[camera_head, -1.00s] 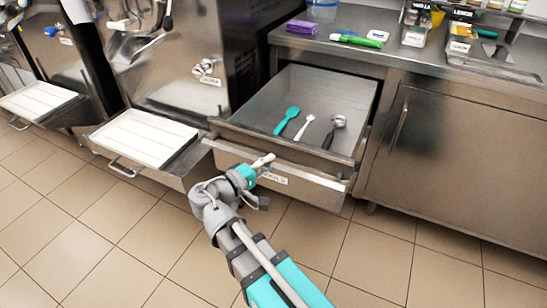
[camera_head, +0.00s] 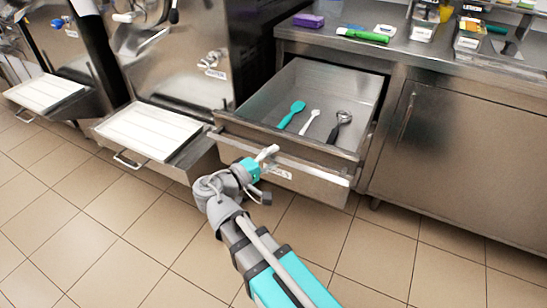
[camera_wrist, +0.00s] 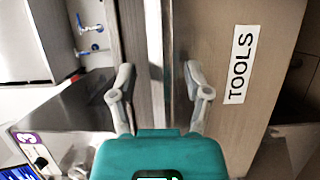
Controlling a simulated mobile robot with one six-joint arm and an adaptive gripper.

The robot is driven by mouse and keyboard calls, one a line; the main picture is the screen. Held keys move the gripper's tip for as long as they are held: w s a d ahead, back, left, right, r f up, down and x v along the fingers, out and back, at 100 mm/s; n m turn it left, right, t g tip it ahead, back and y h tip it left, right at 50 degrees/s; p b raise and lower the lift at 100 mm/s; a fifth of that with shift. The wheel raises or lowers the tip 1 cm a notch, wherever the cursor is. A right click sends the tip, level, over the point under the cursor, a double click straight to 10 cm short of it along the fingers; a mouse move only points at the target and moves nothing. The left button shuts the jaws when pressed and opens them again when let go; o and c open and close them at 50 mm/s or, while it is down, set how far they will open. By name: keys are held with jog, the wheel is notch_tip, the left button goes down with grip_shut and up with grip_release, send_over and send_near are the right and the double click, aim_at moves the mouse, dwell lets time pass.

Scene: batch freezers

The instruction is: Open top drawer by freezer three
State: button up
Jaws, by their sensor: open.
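The top drawer (camera_head: 231,124) by the freezer stands pulled out under the counter. A teal spatula, a small white utensil and a metal scoop with a dark handle lie in it. My gripper (camera_head: 267,154) is at the drawer's front, by its long metal handle bar (camera_head: 325,172). In the wrist view my gripper (camera_wrist: 158,82) has its fingers apart. The handle bar (camera_wrist: 154,50) shows between and beyond them, with no clear contact on either side. The drawer front (camera_wrist: 215,60) with a "TOOLS" label is to the right there.
A freezer (camera_head: 185,55) with a white tray (camera_head: 150,130) on a shelf stands left of the drawer; another tray (camera_head: 45,92) is farther left. The counter (camera_head: 400,58) holds a purple block, a green tool and containers. A closed cabinet (camera_head: 460,150) is at right. The floor in front is clear.

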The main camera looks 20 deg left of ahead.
jog(key=v, duration=1.2)
jog(key=shift+d, duration=0.1)
dwell(0.7)
